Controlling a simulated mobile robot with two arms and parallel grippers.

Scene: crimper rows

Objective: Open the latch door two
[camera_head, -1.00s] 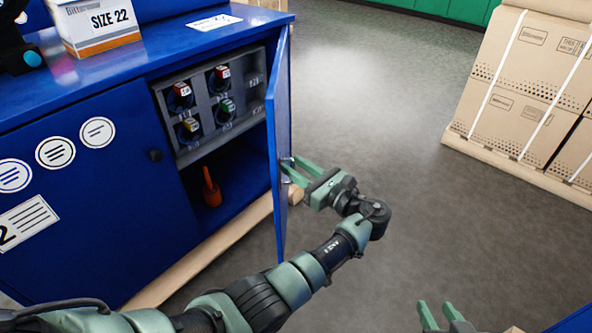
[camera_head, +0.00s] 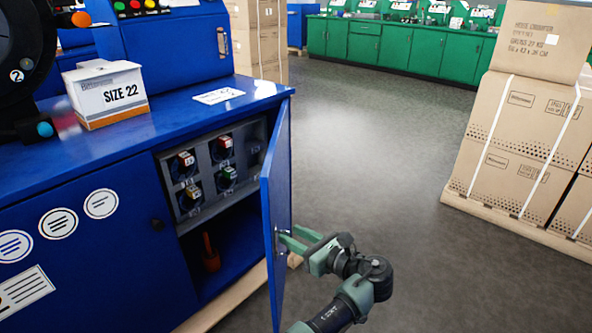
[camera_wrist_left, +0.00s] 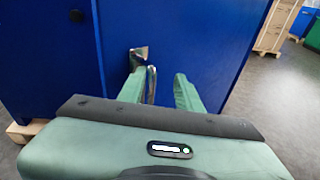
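The blue cabinet door (camera_head: 279,200) stands swung wide open, seen nearly edge-on in the head view. Its face fills much of the left wrist view (camera_wrist_left: 205,40). A metal handle (camera_wrist_left: 150,84) sticks out from the face. My left gripper (camera_head: 288,238) is at the door's outer side, at handle height. In the left wrist view its two green fingers (camera_wrist_left: 160,90) are spread, with the handle between them, nearer the left finger. A gap shows to the right finger. Whether the left finger touches the handle is unclear. My right gripper is out of view.
The open cabinet holds a panel of coloured switches (camera_head: 208,172) and an orange tool (camera_head: 210,252). Stacked cartons (camera_head: 525,130) stand at the right. The grey floor (camera_head: 390,150) between is clear.

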